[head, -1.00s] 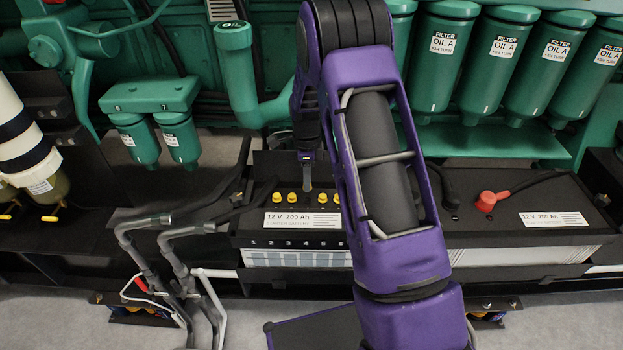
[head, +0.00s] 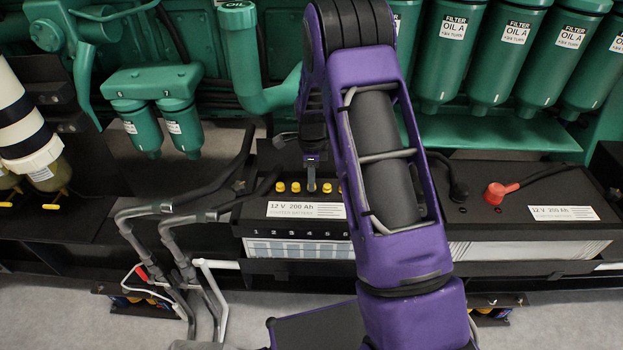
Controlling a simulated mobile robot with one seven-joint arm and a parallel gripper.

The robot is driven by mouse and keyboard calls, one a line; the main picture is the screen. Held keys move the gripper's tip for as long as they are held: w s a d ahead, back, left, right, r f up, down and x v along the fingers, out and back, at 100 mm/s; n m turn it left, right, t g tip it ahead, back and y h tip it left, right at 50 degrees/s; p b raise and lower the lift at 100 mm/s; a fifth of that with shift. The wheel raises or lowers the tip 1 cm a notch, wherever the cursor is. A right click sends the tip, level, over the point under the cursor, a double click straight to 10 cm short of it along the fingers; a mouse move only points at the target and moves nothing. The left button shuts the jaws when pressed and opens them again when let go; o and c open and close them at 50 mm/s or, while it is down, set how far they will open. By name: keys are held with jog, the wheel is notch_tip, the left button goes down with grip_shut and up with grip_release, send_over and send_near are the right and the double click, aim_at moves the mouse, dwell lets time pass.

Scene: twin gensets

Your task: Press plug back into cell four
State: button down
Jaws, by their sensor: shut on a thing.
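The left battery (head: 244,217) has a white 12 V 200 Ah label, cell numbers along its front edge and a row of yellow plugs on top. Two yellow plugs (head: 288,187) show left of my gripper and two more (head: 334,188) show right of it, before my arm hides the row. My gripper (head: 311,187) points down into the row between these pairs, its tip level with the plugs. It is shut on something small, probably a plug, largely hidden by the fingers. I cannot tell whether that plug is seated.
A second battery (head: 520,188) with a red terminal cap (head: 494,193) stands to the right. Grey bent pipes (head: 165,240) rise at front left. Black cables (head: 262,188) lie close left of the plugs. Green oil filters (head: 505,60) and a green filler pipe (head: 246,62) stand behind.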

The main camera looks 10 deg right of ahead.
jog(key=shift+f, duration=0.15)
jog(key=c, duration=0.6)
grip_release()
jog(key=shift+c, duration=0.2)
jog(key=shift+r+p, duration=1.55)
jog(key=shift+r, duration=1)
grip_shut()
